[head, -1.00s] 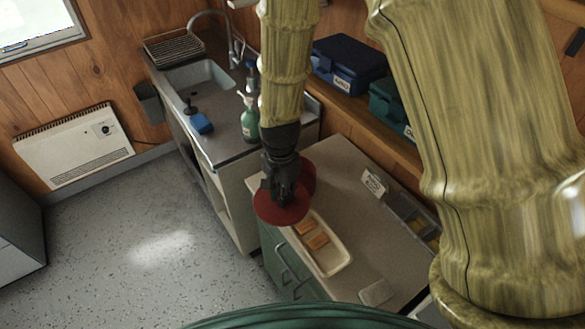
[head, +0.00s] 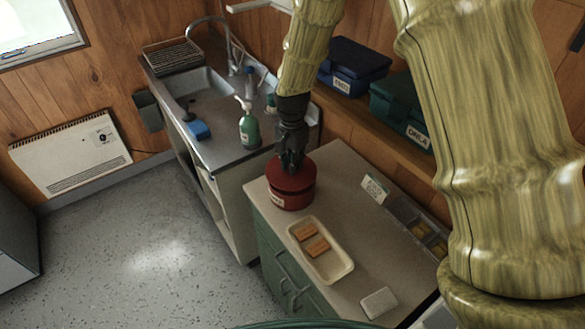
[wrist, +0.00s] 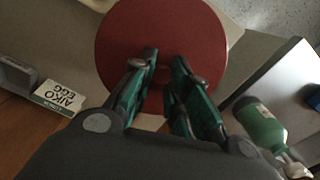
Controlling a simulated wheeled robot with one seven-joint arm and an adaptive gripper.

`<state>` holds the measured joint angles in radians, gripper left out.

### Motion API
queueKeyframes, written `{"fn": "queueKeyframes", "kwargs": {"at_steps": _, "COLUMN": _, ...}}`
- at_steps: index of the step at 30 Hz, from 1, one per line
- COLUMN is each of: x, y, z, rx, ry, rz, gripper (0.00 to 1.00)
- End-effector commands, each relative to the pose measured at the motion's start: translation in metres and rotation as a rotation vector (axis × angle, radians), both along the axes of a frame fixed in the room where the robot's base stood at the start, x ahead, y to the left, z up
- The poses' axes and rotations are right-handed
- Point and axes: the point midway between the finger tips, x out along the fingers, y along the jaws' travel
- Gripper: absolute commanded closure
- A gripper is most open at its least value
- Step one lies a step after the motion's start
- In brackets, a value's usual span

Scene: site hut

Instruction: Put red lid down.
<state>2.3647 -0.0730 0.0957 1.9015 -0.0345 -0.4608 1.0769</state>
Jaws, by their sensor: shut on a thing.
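The red lid (wrist: 128,40) fills the top middle of the wrist view as a flat round disc. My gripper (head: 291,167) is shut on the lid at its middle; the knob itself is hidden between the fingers. In the head view the lid (head: 283,174) is at the top of a red round tin (head: 291,195) with a small pale label. The tin stands upright on the counter's back left corner. The lid looks level and lined up with the tin; I cannot tell whether it rests fully on the rim. In the wrist view my fingertips (wrist: 166,62) are close together over the lid.
A cream tray (head: 328,268) with orange-brown bars lies in front of the tin. A white card (head: 376,188), a grey divided bin (head: 415,228) and a pale block (head: 379,303) are on the counter (head: 345,210). A green bottle (head: 249,130) stands by the sink.

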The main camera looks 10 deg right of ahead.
Motion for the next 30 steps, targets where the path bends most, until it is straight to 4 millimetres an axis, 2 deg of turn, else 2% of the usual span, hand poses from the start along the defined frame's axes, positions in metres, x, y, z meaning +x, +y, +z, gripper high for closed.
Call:
{"fn": "queueKeyframes", "kwargs": {"at_steps": 2, "x": 0.01, "y": -0.004, "z": -0.003, "rx": 0.001, "ry": -0.002, "rz": -0.002, "gripper": 1.0}}
{"fn": "queueKeyframes", "kwargs": {"at_steps": 6, "x": 0.008, "y": -0.004, "z": -0.025, "rx": 0.0, "ry": 0.001, "rz": 0.0, "gripper": 1.0}}
{"fn": "queueKeyframes", "kwargs": {"at_steps": 9, "x": 0.009, "y": -0.005, "z": -0.032, "rx": 0.0, "ry": 0.0, "rz": 0.0, "gripper": 1.0}}
{"fn": "queueKeyframes", "kwargs": {"at_steps": 26, "x": 0.009, "y": -0.004, "z": -0.038, "rx": 0.0, "ry": 0.0, "rz": -0.001, "gripper": 1.0}}
{"fn": "queueKeyframes", "kwargs": {"at_steps": 27, "x": 0.009, "y": -0.004, "z": -0.038, "rx": 0.0, "ry": 0.0, "rz": -0.001, "gripper": 0.79}}
{"fn": "queueKeyframes", "kwargs": {"at_steps": 30, "x": 0.009, "y": -0.004, "z": -0.038, "rx": 0.0, "ry": 0.0, "rz": -0.001, "gripper": 0.61}}
